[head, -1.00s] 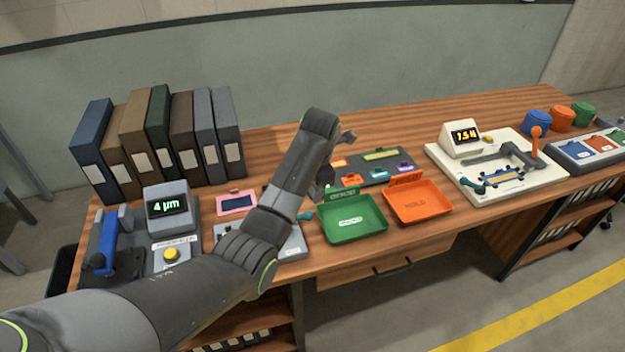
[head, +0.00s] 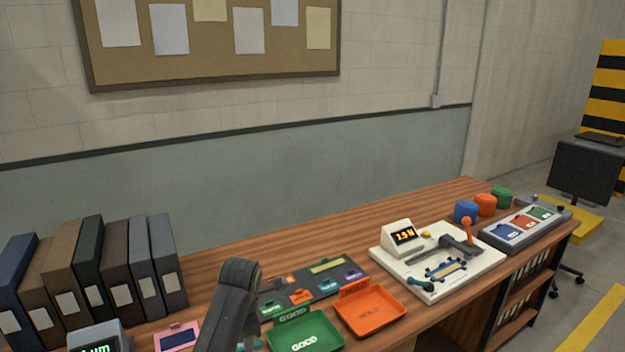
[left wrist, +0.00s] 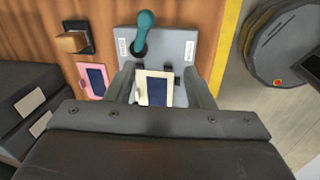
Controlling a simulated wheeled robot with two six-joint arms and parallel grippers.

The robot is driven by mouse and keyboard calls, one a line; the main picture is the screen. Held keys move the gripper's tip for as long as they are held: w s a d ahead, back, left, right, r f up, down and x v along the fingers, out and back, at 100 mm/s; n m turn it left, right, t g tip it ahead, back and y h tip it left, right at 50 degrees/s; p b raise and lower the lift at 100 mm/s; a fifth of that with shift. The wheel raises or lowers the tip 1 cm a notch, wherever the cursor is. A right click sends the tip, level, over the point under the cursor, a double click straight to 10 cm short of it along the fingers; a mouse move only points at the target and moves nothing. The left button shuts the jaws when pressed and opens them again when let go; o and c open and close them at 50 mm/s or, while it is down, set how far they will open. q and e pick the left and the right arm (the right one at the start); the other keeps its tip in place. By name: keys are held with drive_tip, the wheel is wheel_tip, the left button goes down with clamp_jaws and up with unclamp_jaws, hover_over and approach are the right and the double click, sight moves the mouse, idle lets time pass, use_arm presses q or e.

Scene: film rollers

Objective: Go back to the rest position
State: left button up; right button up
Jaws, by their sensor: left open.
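My left gripper (left wrist: 158,70) is open in the left wrist view, its two fingers spread apart. A cream-framed dark blue card (left wrist: 155,88) shows between the fingers, on a grey device (left wrist: 178,47) with a teal lever (left wrist: 145,22). I cannot tell whether the fingers touch it. In the head view my left arm rises at the bottom, left of the green tray (head: 306,334); its fingers are hidden there. My right gripper is in neither view.
A pink-framed card (head: 177,337) lies on the wooden bench (head: 320,238). Binders (head: 115,265) stand at left. An orange tray (head: 369,311), a white lever station (head: 470,270) and several coloured pots (head: 466,211) are farther right. The back strip of the bench is clear.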

use_arm(q)
drive_tip(key=s+a+f+m+t, duration=0.1)
drive_tip(key=s+a+f+m, duration=0.4)
drive_tip(key=s, duration=0.4)
drive_tip(key=s+a+f+m, duration=0.5)
drive_tip(key=s+f+m, duration=0.1)
drive_tip(key=s, duration=0.4)
drive_tip(key=s+a+r+m+t, duration=0.1)
drive_tip(key=s+a+r+m, duration=0.1)
drive_tip(key=s+m, duration=0.6)
drive_tip(key=s+a+r+m, duration=0.2)
drive_tip(key=s+m, duration=0.1)
drive_tip(key=s, duration=0.9)
wheel_tip(320, 180, down, 26)
drive_tip(key=a+g, duration=0.1)
drive_tip(key=a, duration=0.1)
drive_tip(key=s+d+f+g, duration=0.1)
drive_tip(key=s+d+f, duration=0.1)
drive_tip(key=s+f, duration=1.2)
drive_tip(key=shift+s+f+g, duration=0.3)
drive_tip(key=shift+s+f, duration=0.1)
drive_tip(key=shift+s, duration=0.05)
